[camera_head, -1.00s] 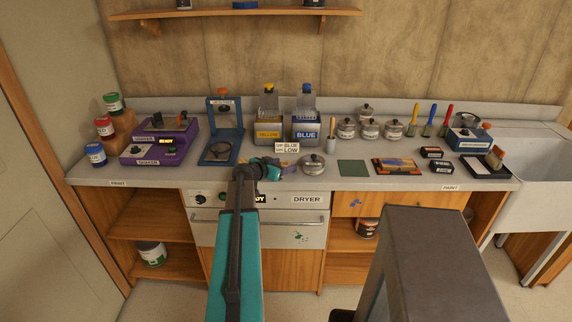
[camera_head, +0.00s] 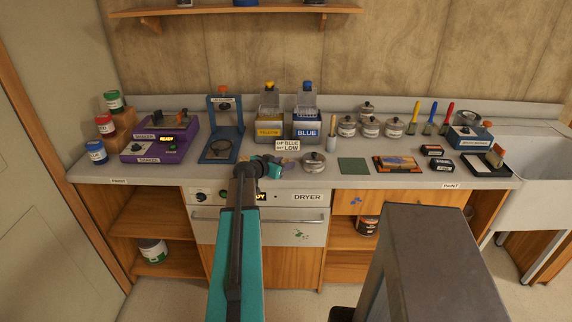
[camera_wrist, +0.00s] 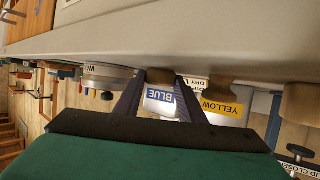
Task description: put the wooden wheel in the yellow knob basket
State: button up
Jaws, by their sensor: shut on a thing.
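My gripper (camera_head: 274,168) is low over the counter, in front of the blue and yellow tanks. In the wrist view its dark fingers (camera_wrist: 160,96) are closed in around a small brown wooden piece, which I take to be the wooden wheel (camera_wrist: 160,76); its round shape cannot be made out. In the head view this piece is hidden or too small to tell. The tank labelled YELLOW (camera_head: 268,132) holds a wire basket with a yellow knob (camera_head: 269,85). That basket sits behind my gripper. The YELLOW label also shows in the wrist view (camera_wrist: 222,107).
The tank labelled BLUE (camera_head: 306,128) stands right of the yellow one, with a card (camera_head: 288,146) in front. A lidded steel pot (camera_head: 313,163) is close right of my gripper. A blue press (camera_head: 222,140) stands left. Two more brown pieces (camera_wrist: 220,88) (camera_wrist: 300,102) show in the wrist view.

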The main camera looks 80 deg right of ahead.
jog(key=shift+r, duration=0.2)
jog(key=shift+r+b, duration=0.85)
jog(key=shift+r, duration=0.6)
jog(key=s+a+r+b, duration=0.1)
jog(key=a, duration=1)
jog(key=shift+s+r+b, duration=0.2)
jog(key=shift+r+b, duration=0.1)
jog(key=shift+a+p, duration=0.15)
jog(key=shift+p, duration=0.25)
jog(key=shift+a+p, duration=0.1)
jog(key=shift+p, duration=0.2)
jog(key=a+p, duration=0.1)
jog(key=p, duration=0.2)
jog(key=a+p, duration=0.1)
jog(key=p, duration=0.2)
jog(key=shift+s+r+p, duration=0.15)
jog(key=shift+r+p, duration=0.05)
jog(key=shift+p, duration=0.2)
